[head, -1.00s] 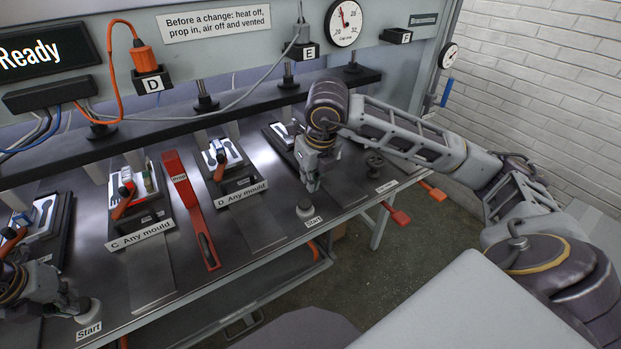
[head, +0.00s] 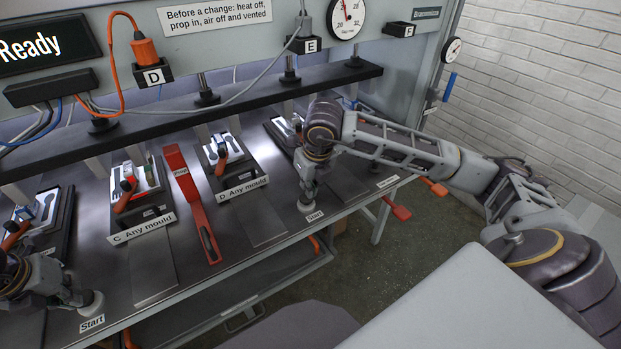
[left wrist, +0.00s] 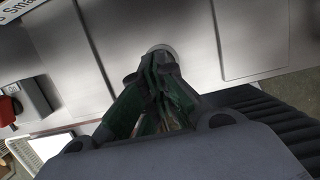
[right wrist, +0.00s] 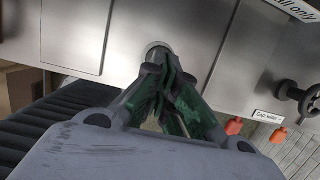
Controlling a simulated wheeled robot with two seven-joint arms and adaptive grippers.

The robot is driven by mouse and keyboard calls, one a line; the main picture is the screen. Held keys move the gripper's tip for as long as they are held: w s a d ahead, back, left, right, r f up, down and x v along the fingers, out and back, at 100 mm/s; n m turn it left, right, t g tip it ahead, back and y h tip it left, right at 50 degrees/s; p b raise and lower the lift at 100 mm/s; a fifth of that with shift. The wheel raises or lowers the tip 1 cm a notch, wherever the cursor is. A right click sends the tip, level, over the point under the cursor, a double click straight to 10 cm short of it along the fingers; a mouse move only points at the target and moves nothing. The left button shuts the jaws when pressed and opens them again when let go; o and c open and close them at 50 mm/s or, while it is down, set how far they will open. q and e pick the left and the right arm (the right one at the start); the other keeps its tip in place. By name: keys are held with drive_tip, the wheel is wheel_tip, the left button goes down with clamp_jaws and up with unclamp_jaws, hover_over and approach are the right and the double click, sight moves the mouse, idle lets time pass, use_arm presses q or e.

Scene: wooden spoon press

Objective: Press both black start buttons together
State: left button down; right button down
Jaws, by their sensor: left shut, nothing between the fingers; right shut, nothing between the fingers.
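The left start button, in a pale round housing (head: 92,303), sits by a Start label at the table's front edge. My left gripper (head: 76,298) is shut and empty, its tips close to it. In the left wrist view the housing (left wrist: 163,48) shows behind the shut fingers. The right start button, in a similar housing (head: 304,207), sits by the other Start label. My right gripper (head: 307,196) is shut and empty, pointing down over it. In the right wrist view the housing rim (right wrist: 157,46) shows behind the fingertips. The fingers hide the black tops; I cannot tell whether they touch.
A red prop bar (head: 190,200) lies between moulds C (head: 140,208) and D (head: 230,170). A display (head: 45,50) reads Ready. Orange and red handles (head: 398,211) stick out beyond the table's right front edge. A dark press bar (head: 210,112) spans the back.

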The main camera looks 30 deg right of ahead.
sight(307, 199)
drive_tip(key=shift+x, duration=0.9)
use_arm(q)
drive_tip(key=shift+s+x, duration=0.25)
drive_tip(key=shift+x, duration=0.85)
drive_tip(key=shift+f, duration=0.1)
use_arm(e)
drive_tip(key=shift+s+x, duration=0.15)
drive_tip(key=shift+x, duration=0.4)
drive_tip(key=shift+s+x, duration=0.15)
drive_tip(key=shift+x, duration=0.45)
idle(1.1)
use_arm(q)
drive_tip(key=shift+w+v, duration=0.2)
drive_tip(key=shift+v, duration=0.65)
drive_tip(key=shift+w+v, duration=0.2)
drive_tip(key=shift+v, duration=0.6)
drive_tip(key=shift+w+v, duration=0.2)
drive_tip(key=shift+v, duration=0.65)
use_arm(e)
drive_tip(key=shift+w+v, duration=0.2)
drive_tip(key=shift+v, duration=0.55)
drive_tip(key=shift+w+v, duration=0.15)
drive_tip(key=shift+v, duration=0.65)
drive_tip(key=shift+w+v, duration=0.2)
drive_tip(key=shift+v, duration=0.55)
drive_tip(key=shift+r, duration=0.25)
